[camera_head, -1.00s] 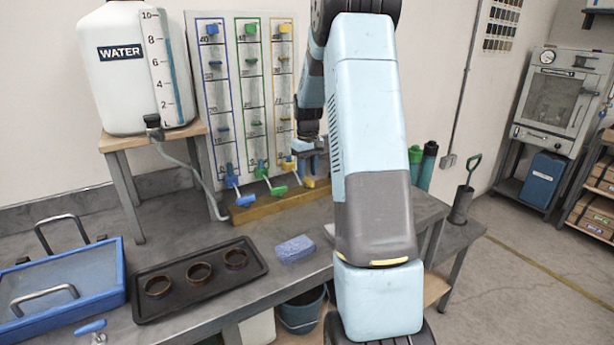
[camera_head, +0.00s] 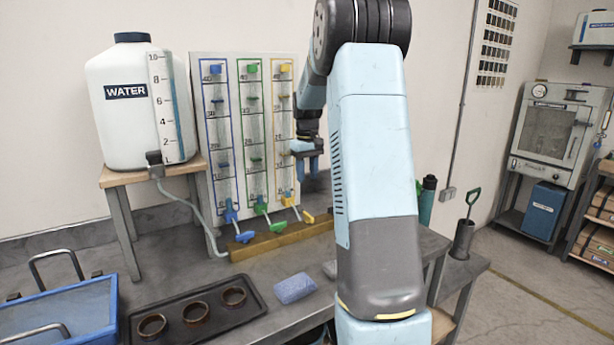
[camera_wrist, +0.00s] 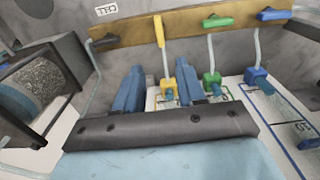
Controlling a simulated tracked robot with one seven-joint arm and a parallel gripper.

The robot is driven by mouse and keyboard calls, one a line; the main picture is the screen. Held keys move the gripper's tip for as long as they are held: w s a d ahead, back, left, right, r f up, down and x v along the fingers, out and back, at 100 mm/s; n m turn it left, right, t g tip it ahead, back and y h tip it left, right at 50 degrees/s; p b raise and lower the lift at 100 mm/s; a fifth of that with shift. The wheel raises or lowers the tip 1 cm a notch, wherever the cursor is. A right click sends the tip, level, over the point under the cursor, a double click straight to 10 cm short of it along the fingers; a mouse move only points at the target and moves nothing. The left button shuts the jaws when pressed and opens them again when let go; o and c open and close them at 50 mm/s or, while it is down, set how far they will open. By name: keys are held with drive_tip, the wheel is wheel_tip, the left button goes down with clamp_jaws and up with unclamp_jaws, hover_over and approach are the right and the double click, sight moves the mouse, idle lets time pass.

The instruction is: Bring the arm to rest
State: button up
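My gripper (camera_head: 310,168) hangs in front of the right side of the gauge board (camera_head: 192,75), above the levers. In the wrist view, its two blue fingers (camera_wrist: 160,90) stand apart with nothing held, and the yellow lever (camera_wrist: 159,30) shows beyond the gap between them. The green lever (camera_wrist: 210,45) and the blue lever (camera_wrist: 256,50) stand beside it. My gripper is apart from all three.
A white water tank (camera_head: 128,105) stands on a wooden stand at the left. On the bench lie a black tray (camera_head: 245,312) with three brown rings, a blue sponge (camera_head: 294,288) and a blue-framed box (camera_head: 112,310). An oven (camera_head: 550,130) stands far right.

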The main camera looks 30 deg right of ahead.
drive_tip(key=s+a+r+t, duration=0.1)
drive_tip(key=s+a+r, duration=0.4)
drive_tip(key=s+a, duration=0.25)
drive_tip(key=s+a+r+t, duration=0.2)
drive_tip(key=s+a+r, duration=0.3)
drive_tip(key=s+a, duration=0.3)
drive_tip(key=s+a+f+t, duration=0.1)
drive_tip(key=s+a, duration=0.2)
drive_tip(key=s, duration=0.6)
drive_tip(key=s+a+f+t, duration=0.1)
drive_tip(key=s+a, duration=0.2)
drive_tip(key=s, duration=0.7)
drive_tip(key=shift+s+a+f+m+t, duration=0.15)
drive_tip(key=shift+s+f+m+t, duration=0.1)
drive_tip(key=shift+f+m+t, duration=0.1)
